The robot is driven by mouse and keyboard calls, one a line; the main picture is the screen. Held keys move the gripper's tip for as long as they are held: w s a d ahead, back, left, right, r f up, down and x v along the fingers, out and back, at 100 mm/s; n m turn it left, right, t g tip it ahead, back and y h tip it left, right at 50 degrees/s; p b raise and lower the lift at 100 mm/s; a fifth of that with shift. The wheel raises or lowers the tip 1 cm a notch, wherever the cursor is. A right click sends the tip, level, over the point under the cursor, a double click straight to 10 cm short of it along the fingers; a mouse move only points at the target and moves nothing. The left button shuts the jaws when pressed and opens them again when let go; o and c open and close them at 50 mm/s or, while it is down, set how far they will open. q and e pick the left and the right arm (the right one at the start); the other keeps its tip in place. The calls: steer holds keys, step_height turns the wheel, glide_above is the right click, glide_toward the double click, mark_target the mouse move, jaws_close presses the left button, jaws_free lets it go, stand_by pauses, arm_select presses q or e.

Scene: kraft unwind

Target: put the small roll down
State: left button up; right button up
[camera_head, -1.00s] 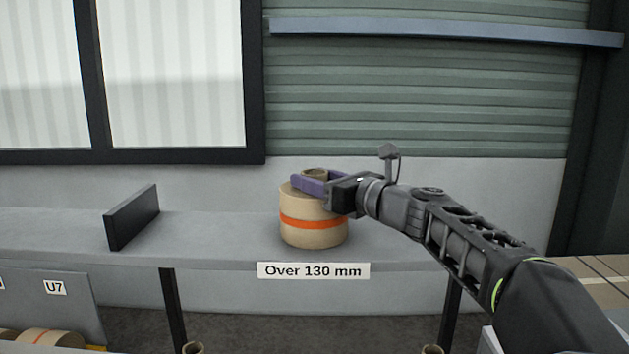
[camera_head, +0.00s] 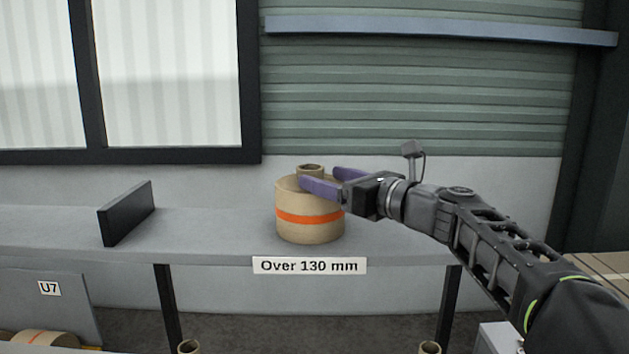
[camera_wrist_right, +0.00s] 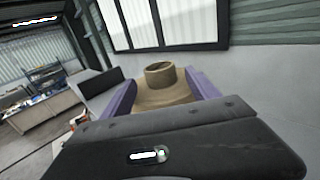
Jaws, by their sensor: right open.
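A kraft roll (camera_head: 309,226) with an orange band stands upright on the grey shelf (camera_head: 215,240), behind the label "Over 130 mm" (camera_head: 309,266). A brown core (camera_head: 311,169) sticks up from its top. In the right wrist view, the core (camera_wrist_right: 160,74) and the roll's top (camera_wrist_right: 168,98) show ahead between the two spread fingers, and nothing is gripped. My left gripper is not in view.
A dark upright divider (camera_head: 126,213) stands on the shelf to the left of the roll. The shelf between them is clear.

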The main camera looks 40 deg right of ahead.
steer(key=s+b, duration=0.1)
steer(key=s, duration=0.6)
steer(key=shift+d, duration=0.45)
